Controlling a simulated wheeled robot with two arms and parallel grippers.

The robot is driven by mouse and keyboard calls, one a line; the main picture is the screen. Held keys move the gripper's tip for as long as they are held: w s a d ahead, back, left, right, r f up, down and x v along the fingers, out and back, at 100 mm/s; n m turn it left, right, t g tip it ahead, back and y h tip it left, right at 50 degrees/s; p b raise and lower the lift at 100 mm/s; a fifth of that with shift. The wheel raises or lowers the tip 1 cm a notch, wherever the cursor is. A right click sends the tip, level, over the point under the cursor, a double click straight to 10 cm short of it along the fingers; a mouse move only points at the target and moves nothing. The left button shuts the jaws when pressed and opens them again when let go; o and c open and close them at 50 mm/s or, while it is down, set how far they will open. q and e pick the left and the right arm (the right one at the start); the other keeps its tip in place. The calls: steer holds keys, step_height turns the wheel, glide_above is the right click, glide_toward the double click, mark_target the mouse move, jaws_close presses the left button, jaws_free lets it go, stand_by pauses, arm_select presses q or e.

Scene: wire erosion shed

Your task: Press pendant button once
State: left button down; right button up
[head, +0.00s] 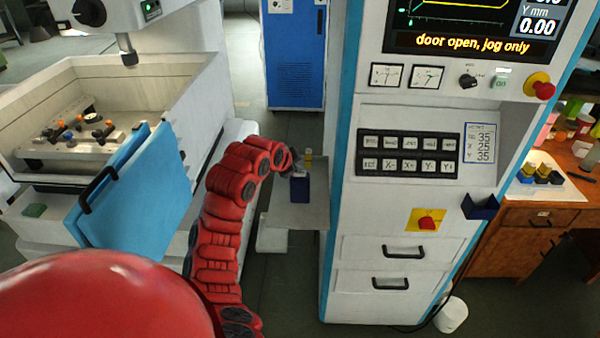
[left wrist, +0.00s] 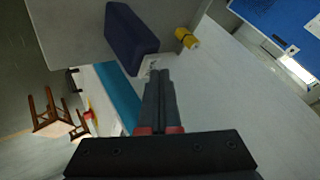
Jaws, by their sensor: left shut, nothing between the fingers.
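The control cabinet's black button panel (head: 408,154) has two rows of light keys. A red round button on a yellow plate (head: 427,220) sits below it. I cannot tell which button the task calls the pendant button. My red left arm reaches up to a grey shelf on the cabinet's left side. My left gripper (head: 289,163) is shut and empty, close to a dark blue box (head: 299,188) on that shelf. In the left wrist view, the shut fingers (left wrist: 160,78) point towards the blue box (left wrist: 131,39) and its pale end piece. My right gripper is not in view.
A small yellow cylinder (head: 308,158) stands by the blue box; it also shows in the left wrist view (left wrist: 187,38). The cabinet screen (head: 470,40) reads "door open, jog only". The machine's blue door (head: 140,190) stands left of my arm. A wooden bench (head: 550,215) is at right.

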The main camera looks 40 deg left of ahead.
arm_select(q)
steer(key=shift+f, duration=0.1)
stand_by(0.4)
steer(key=shift+r, duration=0.8)
steer(key=shift+r, duration=2.5)
steer(key=shift+f, duration=0.1)
